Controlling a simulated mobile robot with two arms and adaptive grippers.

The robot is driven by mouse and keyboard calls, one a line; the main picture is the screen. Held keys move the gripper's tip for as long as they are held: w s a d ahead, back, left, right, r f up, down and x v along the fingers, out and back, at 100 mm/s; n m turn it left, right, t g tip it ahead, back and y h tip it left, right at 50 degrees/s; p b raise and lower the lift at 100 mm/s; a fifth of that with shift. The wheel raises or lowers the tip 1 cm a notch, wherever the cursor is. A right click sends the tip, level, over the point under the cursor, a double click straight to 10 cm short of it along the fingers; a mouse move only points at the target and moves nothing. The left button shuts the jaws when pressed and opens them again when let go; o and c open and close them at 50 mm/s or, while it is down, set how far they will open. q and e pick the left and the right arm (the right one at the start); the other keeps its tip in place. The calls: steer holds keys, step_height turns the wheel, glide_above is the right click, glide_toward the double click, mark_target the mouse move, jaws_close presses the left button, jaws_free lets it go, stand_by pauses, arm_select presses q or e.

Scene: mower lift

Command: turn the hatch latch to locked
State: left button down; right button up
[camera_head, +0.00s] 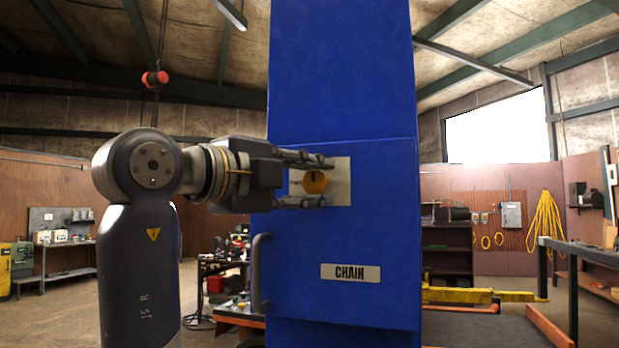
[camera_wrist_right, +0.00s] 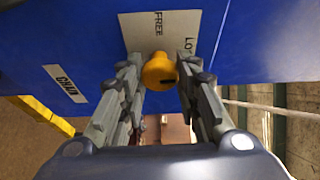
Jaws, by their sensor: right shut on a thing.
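The hatch latch is a round yellow knob (camera_head: 315,182) with a dark mark near its top in the head view. It sits on a pale plate (camera_head: 341,182) on the blue hatch (camera_head: 345,235). My right gripper (camera_head: 322,181) comes in from the left and is shut on the knob. In the right wrist view the knob (camera_wrist_right: 158,72) is between the two fingers of my right gripper (camera_wrist_right: 163,80). The plate (camera_wrist_right: 185,25) there reads FREE and part of a word starting LO; the rest is hidden by a finger. My left gripper is not in view.
The hatch has a dark bar handle (camera_head: 260,273) at its left edge and a CHAIN label (camera_head: 350,272). It is on a tall blue column (camera_head: 342,70). A yellow beam (camera_head: 480,295) lies behind right, and a workbench (camera_head: 585,255) stands at far right.

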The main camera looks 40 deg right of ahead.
stand_by(0.5)
steer(key=o, duration=1)
steer(key=shift+o, duration=0.2)
steer(key=shift+s, duration=0.1)
steer(key=s+a, duration=0.1)
steer(key=a, duration=1.1)
